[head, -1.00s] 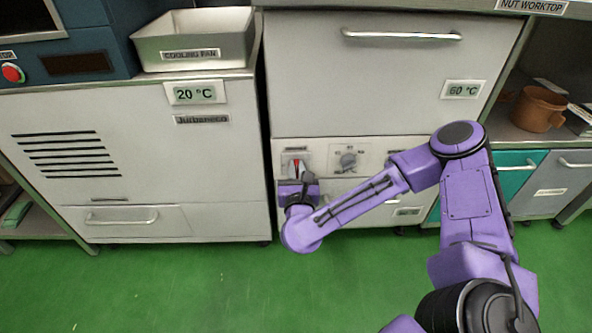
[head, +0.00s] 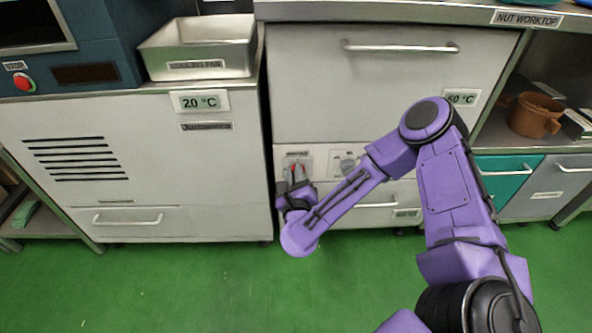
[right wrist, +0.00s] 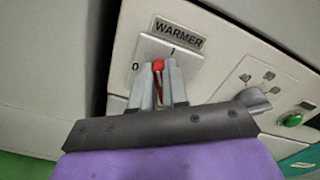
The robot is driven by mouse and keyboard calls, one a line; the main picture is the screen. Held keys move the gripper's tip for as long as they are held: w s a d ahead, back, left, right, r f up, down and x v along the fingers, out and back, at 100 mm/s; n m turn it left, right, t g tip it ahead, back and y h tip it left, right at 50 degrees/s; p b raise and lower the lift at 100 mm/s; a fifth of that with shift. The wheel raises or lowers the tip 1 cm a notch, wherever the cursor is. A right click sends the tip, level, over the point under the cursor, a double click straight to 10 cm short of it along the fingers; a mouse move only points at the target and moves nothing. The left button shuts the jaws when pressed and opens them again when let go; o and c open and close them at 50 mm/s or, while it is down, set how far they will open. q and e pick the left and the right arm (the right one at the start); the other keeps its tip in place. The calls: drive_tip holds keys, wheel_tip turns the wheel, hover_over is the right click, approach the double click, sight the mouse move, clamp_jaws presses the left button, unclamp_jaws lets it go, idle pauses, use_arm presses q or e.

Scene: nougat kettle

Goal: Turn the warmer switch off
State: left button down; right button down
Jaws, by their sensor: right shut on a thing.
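The warmer switch (right wrist: 158,67) has a red-tipped lever on a light plate under a WARMER label (right wrist: 178,33). The plate is marked 0 at the left and I at the upper right. My right gripper (right wrist: 163,85) is shut on the lever, its two grey fingers on either side of it. The red tip shows between the 0 and the I; I cannot tell which position it is in. In the head view the right gripper (head: 297,178) is at the switch plate (head: 299,160) on the warmer's front, hiding its lower part. My left gripper is not in view.
A grey knob (right wrist: 252,100) and a green round button (right wrist: 291,120) sit right of the switch. The warmer drawer (head: 390,95) with its long handle is above. The cooling unit (head: 130,170) stands left. The green floor (head: 180,290) in front is clear.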

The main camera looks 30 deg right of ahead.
drive_tip(key=shift+w+a+f+n+p, duration=0.15)
drive_tip(key=shift+n+p, duration=0.8)
drive_tip(key=shift+n, duration=1)
drive_tip(key=shift+s+a+f+n+p, duration=0.1)
drive_tip(key=shift+f+n+p, duration=0.1)
drive_tip(key=shift+n+p, duration=1.25)
drive_tip(key=shift+w+a+f+n+p, duration=0.15)
drive_tip(key=shift+n+p, duration=0.35)
drive_tip(key=shift+n, duration=1.9)
drive_tip(key=shift+s+f, duration=0.1)
drive_tip(key=shift+f, duration=0.05)
drive_tip(key=c, duration=1.1)
unclamp_jaws()
drive_tip(key=shift+c, duration=0.2)
drive_tip(key=p+v, duration=0.2)
drive_tip(key=v, duration=0.8)
drive_tip(key=shift+s, duration=0.2)
